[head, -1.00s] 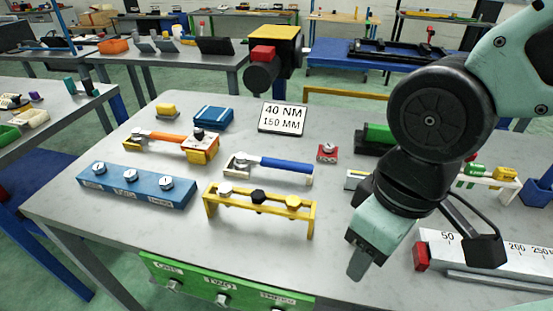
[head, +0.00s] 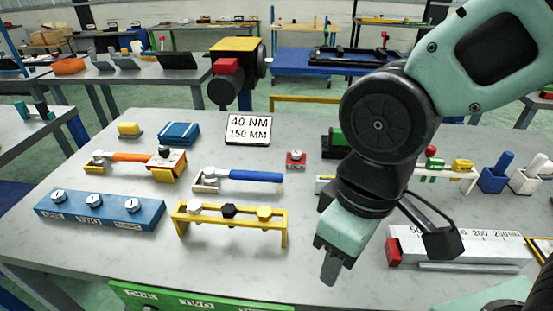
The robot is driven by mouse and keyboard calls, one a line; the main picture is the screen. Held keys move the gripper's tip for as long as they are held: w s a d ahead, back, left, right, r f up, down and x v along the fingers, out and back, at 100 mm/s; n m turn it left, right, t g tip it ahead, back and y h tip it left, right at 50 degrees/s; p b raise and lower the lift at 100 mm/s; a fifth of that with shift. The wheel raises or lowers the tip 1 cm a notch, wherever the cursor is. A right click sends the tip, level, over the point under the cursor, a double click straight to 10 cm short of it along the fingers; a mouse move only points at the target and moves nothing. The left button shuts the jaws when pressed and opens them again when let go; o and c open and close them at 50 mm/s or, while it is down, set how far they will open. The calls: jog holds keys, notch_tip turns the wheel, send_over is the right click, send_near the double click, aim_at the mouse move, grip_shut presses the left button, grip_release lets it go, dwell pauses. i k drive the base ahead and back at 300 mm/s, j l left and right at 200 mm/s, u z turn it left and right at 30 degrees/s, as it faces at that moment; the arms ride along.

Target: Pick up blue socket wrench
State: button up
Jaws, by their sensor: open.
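The blue socket wrench (head: 256,176) lies on a small white rest near the middle of the grey table, its blue handle to the right and its metal head to the left. My gripper (head: 330,272) hangs over the table to the right and nearer the front, pointing down. It is apart from the wrench and holds nothing that I can see. The far finger is partly hidden by the near one.
A yellow rack (head: 229,224) with several bolts stands just in front of the wrench. An orange wrench (head: 130,157) lies to its left, behind a blue block (head: 99,209). A "40 NM 150 MM" sign (head: 248,130) stands behind. A ruler fixture (head: 455,247) lies right.

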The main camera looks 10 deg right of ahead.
aim_at(211, 176)
jog(key=i+j, duration=0.1)
jog(key=j, duration=0.3)
jog(key=i+j+u, duration=0.1)
jog(key=j, duration=0.35)
jog(key=i+j, duration=0.1)
jog(key=j, duration=0.3)
jog(key=u, duration=0.05)
